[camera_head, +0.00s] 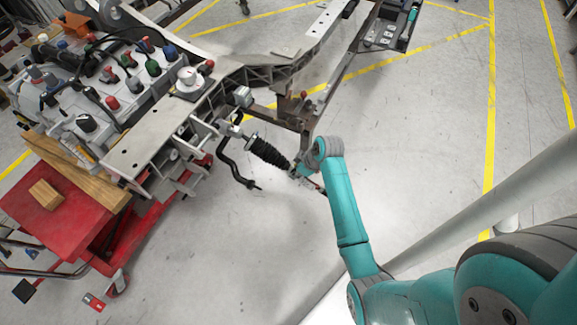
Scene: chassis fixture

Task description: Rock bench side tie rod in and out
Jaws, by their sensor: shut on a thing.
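The tie rod (286,165) sticks out from the chassis side, running from the black ribbed boot (268,152) down and right toward my arm. The outer end of the tie rod is mostly hidden by my wrist. My gripper (309,178) is at that outer end, shut on the tie rod; its fingers are small and partly covered by my teal arm. A bent black bar (236,175) with a free end hangs beside the boot, to its left.
The chassis frame (150,140) carries an engine block with coloured caps (120,75). A red lift cart (60,205) with wood blocks stands under it at left. A metal frame arm (300,110) is just above my gripper.

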